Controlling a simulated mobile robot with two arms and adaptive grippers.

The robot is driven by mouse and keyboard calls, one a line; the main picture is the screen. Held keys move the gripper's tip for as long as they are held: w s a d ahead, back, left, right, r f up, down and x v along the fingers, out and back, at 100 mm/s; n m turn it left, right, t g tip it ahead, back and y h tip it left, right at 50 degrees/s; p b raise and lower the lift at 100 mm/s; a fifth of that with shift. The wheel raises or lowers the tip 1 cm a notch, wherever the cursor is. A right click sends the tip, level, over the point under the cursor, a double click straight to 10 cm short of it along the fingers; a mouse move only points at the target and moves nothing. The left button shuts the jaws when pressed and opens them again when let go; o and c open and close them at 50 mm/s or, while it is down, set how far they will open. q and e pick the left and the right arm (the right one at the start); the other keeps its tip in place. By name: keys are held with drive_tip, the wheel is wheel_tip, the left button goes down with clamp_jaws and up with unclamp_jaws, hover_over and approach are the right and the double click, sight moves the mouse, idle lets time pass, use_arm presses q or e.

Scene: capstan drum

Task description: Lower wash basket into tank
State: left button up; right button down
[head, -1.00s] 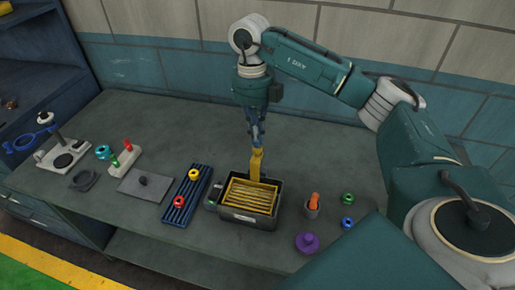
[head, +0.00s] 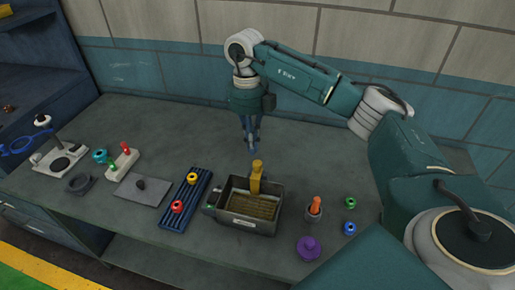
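The tank (head: 244,226) is a dark rectangular box near the front middle of the bench. The yellow wash basket (head: 256,182) is down inside it, with its upright handle standing above the rim at the back. The basket floor looks brownish low in the tank. My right gripper (head: 252,149) hangs above and behind the handle, apart from it, with its fingers pointing down and a gap between them. It appears open and empty. My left gripper is out of view.
A blue slatted rack (head: 186,200) with yellow and red rings lies left of the tank. The bench behind is clear.

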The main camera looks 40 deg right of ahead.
wheel_tip(320, 180, up, 12)
drive_tip(key=w, duration=0.1)
drive_tip(key=shift+w, duration=0.35)
idle(0.4)
drive_tip(key=shift+d, duration=0.1)
idle(0.4)
